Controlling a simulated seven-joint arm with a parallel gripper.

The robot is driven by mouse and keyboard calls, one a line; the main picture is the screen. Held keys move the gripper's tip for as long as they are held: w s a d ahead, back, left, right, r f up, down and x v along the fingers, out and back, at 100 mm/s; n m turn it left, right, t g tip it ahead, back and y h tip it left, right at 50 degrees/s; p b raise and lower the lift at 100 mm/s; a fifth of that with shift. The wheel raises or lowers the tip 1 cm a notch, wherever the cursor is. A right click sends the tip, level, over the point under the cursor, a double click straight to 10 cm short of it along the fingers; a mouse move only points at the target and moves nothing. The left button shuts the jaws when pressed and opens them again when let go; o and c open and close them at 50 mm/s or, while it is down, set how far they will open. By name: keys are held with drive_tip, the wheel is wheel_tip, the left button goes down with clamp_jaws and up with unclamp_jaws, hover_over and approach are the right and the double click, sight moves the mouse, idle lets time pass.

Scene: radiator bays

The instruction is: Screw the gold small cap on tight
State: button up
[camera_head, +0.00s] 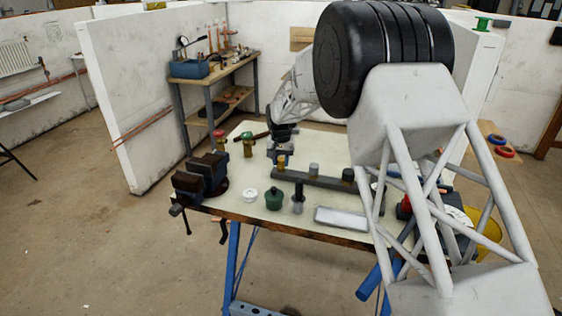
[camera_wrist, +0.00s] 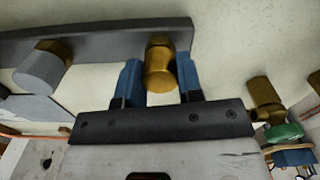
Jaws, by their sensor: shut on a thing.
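The gold small cap (camera_wrist: 160,72) is a smooth brass-coloured cylinder at one end of a dark grey bar (camera_wrist: 100,42). In the wrist view my gripper (camera_wrist: 160,84) has its two blue fingers on either side of the cap and is shut on it. In the head view the gold cap (camera_head: 281,161) stands at the bar's left end, with my gripper (camera_head: 281,152) at it. The cap's joint with its fitting is mostly hidden, so how far it is threaded cannot be told.
A grey cap (camera_head: 314,170) and a black cap (camera_head: 348,175) stand along the same bar. A vise (camera_head: 203,178), a white lidded piece (camera_head: 249,195) and a green piece (camera_head: 273,199) stand on the bench's left and front. A brass valve (camera_wrist: 264,95) with a green handle is close to my gripper's right.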

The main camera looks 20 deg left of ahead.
drive_tip(key=m, duration=0.6)
drive_tip(key=shift+m, duration=0.4)
drive_tip(key=m, duration=0.3)
drive_tip(key=shift+m, duration=0.3)
drive_tip(key=m, duration=0.3)
drive_tip(key=shift+m, duration=0.4)
drive_tip(key=m, duration=0.9)
drive_tip(key=o, duration=0.9)
drive_tip(key=shift+c, duration=0.2)
